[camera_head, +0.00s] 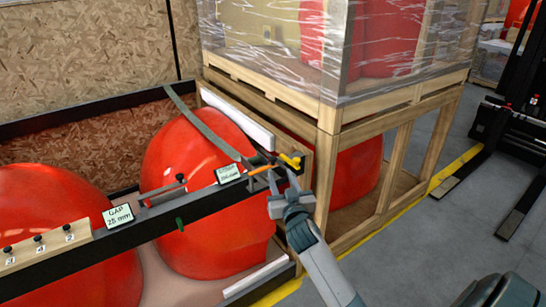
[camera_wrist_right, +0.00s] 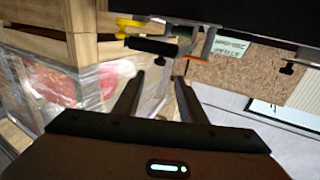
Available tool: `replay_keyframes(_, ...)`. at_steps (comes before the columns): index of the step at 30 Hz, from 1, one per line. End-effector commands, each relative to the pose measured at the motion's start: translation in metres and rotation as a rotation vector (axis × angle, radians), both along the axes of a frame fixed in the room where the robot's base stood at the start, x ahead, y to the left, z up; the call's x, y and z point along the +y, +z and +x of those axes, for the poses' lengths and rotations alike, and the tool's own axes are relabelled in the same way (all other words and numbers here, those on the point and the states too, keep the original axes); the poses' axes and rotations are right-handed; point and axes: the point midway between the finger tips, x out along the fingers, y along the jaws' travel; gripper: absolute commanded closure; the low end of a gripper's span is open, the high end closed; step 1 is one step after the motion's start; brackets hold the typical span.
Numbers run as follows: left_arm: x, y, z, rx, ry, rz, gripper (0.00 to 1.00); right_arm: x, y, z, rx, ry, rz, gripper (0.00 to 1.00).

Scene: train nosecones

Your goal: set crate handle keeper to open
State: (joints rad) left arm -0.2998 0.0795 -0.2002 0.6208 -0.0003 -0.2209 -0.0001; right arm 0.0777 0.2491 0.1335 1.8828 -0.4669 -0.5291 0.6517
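A yellow handle (camera_head: 291,161) is at the end of the dark rail, beside the wooden crate's corner post. It also shows in the right wrist view (camera_wrist_right: 136,26), with a black bar below it. An orange piece (camera_head: 259,169) sits beside the handle at the rail end; I cannot tell which of these parts is the keeper, or its setting. My right gripper (camera_head: 281,182) is just below and in front of these parts. In the wrist view its fingers (camera_wrist_right: 158,78) are apart, with nothing between them, and the parts lie beyond the tips. My left gripper is not in view.
The dark rail (camera_head: 150,225) crosses the front of the red nosecones (camera_head: 195,190) and carries a "GAP 25 mm" card (camera_head: 118,216). A wrapped wooden crate (camera_head: 330,110) stands behind my right gripper. A forklift (camera_head: 510,125) is at the far right.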

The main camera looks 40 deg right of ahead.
Motion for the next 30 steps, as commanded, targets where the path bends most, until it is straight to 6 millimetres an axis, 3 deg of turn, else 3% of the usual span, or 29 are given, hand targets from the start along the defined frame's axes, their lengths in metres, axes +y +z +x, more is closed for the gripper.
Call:
replay_keyframes(18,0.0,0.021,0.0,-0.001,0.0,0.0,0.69,-0.038,0.001,0.091,0.001,-0.001,0.0,0.62)
replay_keyframes(30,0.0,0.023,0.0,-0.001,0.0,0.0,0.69,-0.046,0.0,0.11,0.0,0.0,0.0,0.62)
